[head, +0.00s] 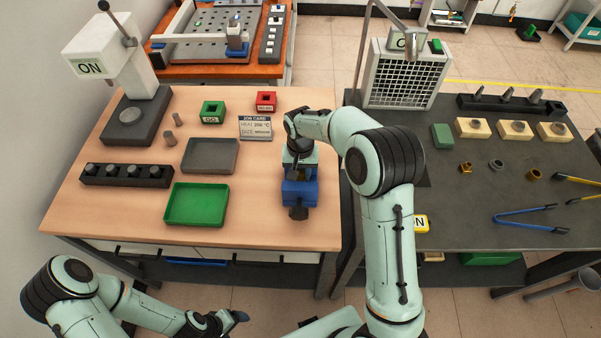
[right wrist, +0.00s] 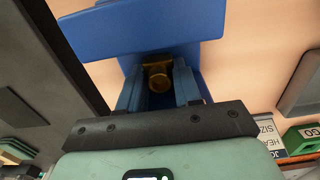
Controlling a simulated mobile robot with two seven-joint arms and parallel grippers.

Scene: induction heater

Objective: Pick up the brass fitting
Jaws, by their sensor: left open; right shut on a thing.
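The brass fitting (right wrist: 158,80) sits between the fingers of my right gripper (right wrist: 158,92) in the right wrist view, and the gripper is shut on it. In the head view my right gripper (head: 298,172) points down at the blue vise (head: 299,192) near the right edge of the wooden bench. The vise (right wrist: 130,32) also fills the top of the wrist view, close around the fitting. I cannot tell whether the fitting still touches it. My left gripper (head: 228,319) is open and empty, low in front of the bench.
The green tray (head: 167,205), grey tray (head: 186,155) and job card (head: 255,128) lie left of the vise. The press (head: 137,112) stands back left. The dark bench (head: 455,215) at right holds other brass-coloured pieces (head: 465,168) and blue tongs (head: 522,218).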

